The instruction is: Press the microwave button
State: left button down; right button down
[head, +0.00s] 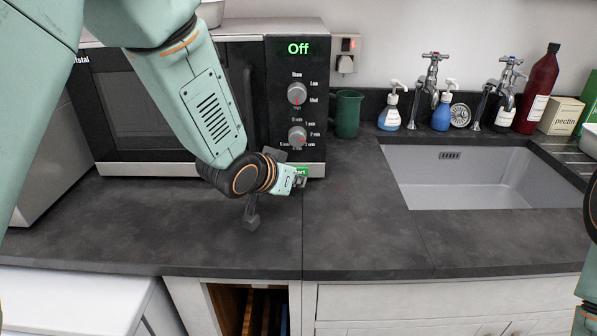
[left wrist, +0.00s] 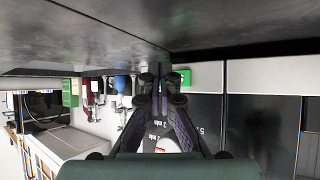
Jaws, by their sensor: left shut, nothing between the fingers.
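The black microwave (head: 296,65) stands on the counter; its display reads "Off". Its green start button (head: 301,171) is low on the control panel, partly hidden by my left gripper (head: 300,181). In the left wrist view the button (left wrist: 180,78) shows upside down, just right of the fingertips. My left gripper (left wrist: 160,88) is shut and empty, its fingertips close to the button; I cannot tell whether they touch. My right gripper is out of view.
Two dials (head: 297,93) sit above the button. A green cup (head: 347,114) stands right of the microwave, with soap bottles (head: 390,112), taps and a sink (head: 465,180) further right. The dark counter in front (head: 350,230) is clear.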

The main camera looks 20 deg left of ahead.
pick_arm(q)
jog(key=shift+w+r, duration=0.1)
jog(key=shift+w, duration=0.05)
jog(key=shift+w+a+p, duration=0.15)
jog(key=shift+w+p, duration=0.05)
jog(key=shift+p, duration=0.1)
